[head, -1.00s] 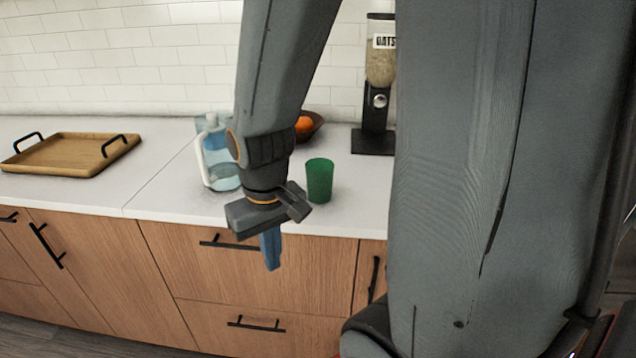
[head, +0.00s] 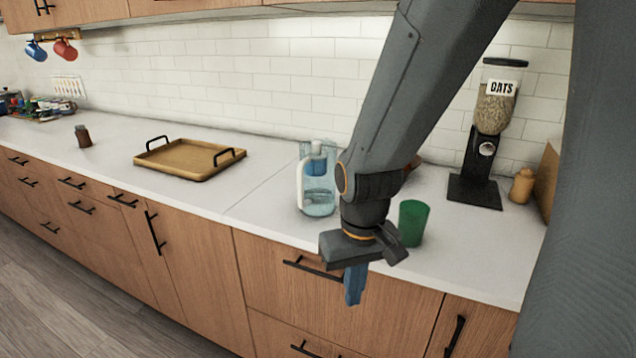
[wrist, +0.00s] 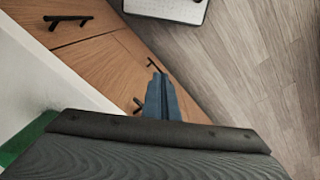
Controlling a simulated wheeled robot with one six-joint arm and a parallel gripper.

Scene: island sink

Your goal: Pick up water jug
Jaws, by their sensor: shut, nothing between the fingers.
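The water jug (head: 319,196) is clear and bluish with a white handle. It stands upright on the counter in the head view, left of my arm, which may cover its right edge. My gripper (head: 355,286) points down in front of the counter's front edge, lower than the jug and to its right. Its blue fingers are together with nothing between them. They also show shut in the wrist view (wrist: 161,98), over the drawer fronts and floor. The jug is not seen in the wrist view.
A green cup (head: 412,223) stands just right of my gripper. An oats dispenser (head: 490,135) is behind it, with a small tan bottle (head: 522,186) beside it. A wooden tray (head: 190,160) sits left of the jug. The counter (head: 262,185) between tray and jug is clear.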

